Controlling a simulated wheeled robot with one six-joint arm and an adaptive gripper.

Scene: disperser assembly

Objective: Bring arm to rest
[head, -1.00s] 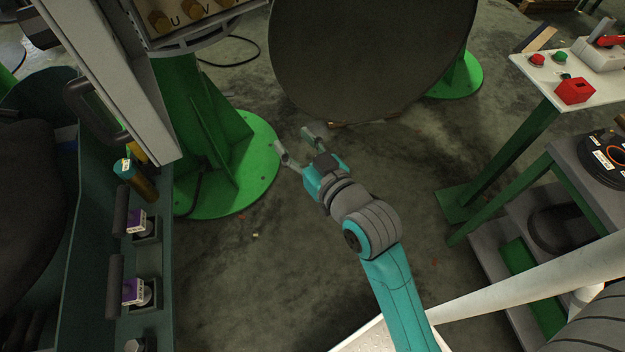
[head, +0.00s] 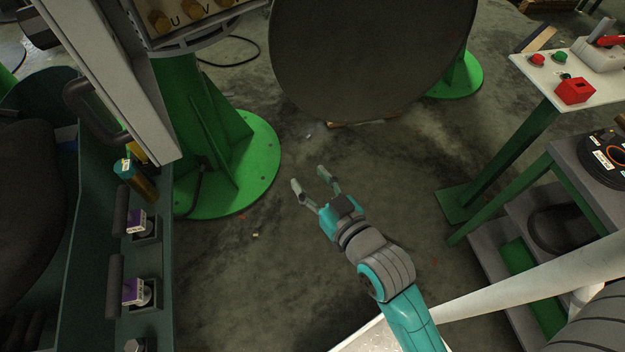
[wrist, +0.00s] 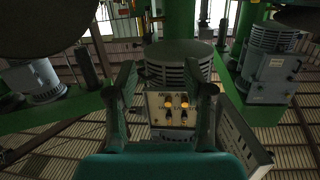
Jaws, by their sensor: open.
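My gripper (head: 311,184) is open and empty in the head view, held above the bare floor right of the green pedestal base. Its two grey fingers are apart and point up and slightly left in the picture. My teal and grey arm runs from it down to the lower right. In the wrist view my gripper (wrist: 165,92) shows its two dark fingers spread with nothing between them. Beyond the fingers is a panel with orange knobs (wrist: 176,103), seen at a distance.
A green pedestal (head: 222,165) stands left of my gripper. A large dark disc (head: 370,55) is above it. A dark green cabinet (head: 95,260) is at left. A white-topped table (head: 550,80) with a red box (head: 575,91) is at right. The middle floor is clear.

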